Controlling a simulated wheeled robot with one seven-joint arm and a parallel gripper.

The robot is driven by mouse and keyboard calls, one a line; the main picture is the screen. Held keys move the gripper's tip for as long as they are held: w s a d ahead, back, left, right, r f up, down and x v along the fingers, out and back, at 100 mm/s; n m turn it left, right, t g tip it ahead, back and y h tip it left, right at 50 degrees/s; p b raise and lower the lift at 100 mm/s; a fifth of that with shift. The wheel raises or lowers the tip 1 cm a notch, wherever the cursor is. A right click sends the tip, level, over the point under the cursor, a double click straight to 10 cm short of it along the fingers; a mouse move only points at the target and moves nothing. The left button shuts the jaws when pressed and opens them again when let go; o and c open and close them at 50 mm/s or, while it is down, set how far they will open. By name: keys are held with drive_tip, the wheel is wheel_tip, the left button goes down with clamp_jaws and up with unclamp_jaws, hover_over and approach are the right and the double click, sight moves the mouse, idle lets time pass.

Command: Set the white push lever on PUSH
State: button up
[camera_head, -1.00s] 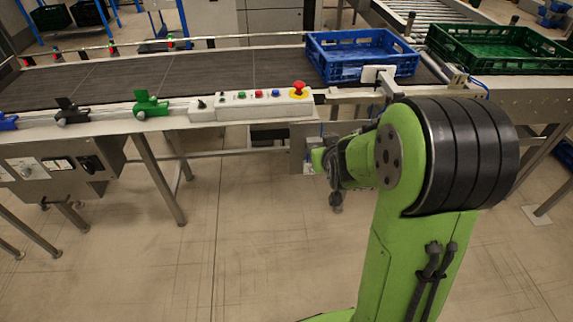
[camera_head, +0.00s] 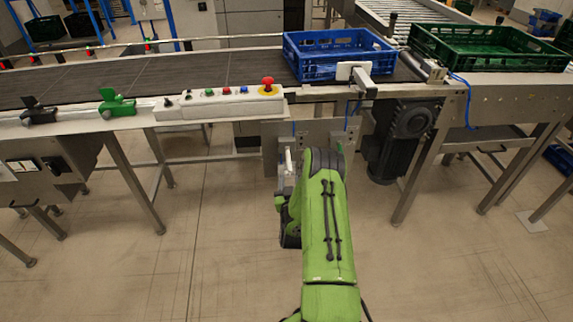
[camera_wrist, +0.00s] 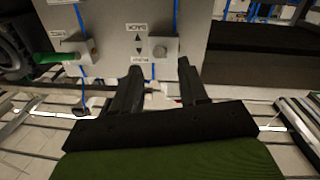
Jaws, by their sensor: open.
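A grey panel (camera_head: 318,138) hangs under the conveyor's front edge. A slim white upright part (camera_head: 288,160) stands before it, beside my arm's end; I cannot tell whether this is the push lever. In the wrist view the panel (camera_wrist: 112,40) carries a pale block with a round end (camera_wrist: 163,48), possibly the lever seen end-on. Beside it are up and down arrows between two small labels, too blurred to read surely. My gripper (camera_wrist: 160,72) is open and empty, its fingers spread just below that block.
A green-handled control (camera_wrist: 55,57) is left of the arrows. A blue crate (camera_head: 338,70) sits on the belt, a green crate (camera_head: 490,60) right of it. A dark motor (camera_head: 402,135) hangs right of the panel. A button box (camera_head: 220,103) is above left.

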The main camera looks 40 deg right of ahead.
sight(289, 162)
drive_tip(key=b+x, duration=0.2)
drive_tip(key=x, duration=0.7)
drive_tip(key=shift+w+d, duration=0.1)
drive_tip(key=shift+w, duration=0.05)
drive_tip(key=shift+c, duration=0.3)
clamp_jaws()
